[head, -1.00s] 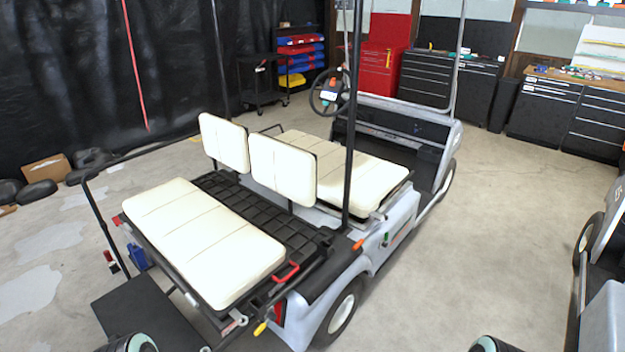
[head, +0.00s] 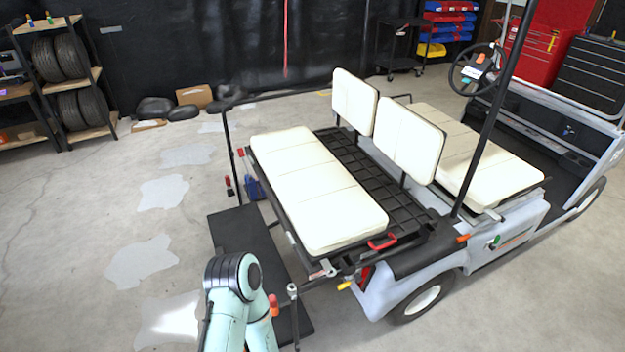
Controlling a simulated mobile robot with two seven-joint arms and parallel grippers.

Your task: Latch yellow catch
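The yellow catch (head: 344,285) is a small yellow piece at the rear corner of the golf cart (head: 437,262), low beside the red tail light. It is too small to tell whether it is latched. A red handle (head: 382,243) sits above it at the edge of the rear seat deck. A pale green arm of mine rises at the bottom, left of the catch and apart from it in the picture. Neither gripper shows.
The black rear footplate (head: 238,232) lies behind the cream rear seat (head: 318,190). A dark roof post (head: 492,112) stands at the cart's near side. A tyre rack (head: 70,85) is at the far left. Floor at left is open.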

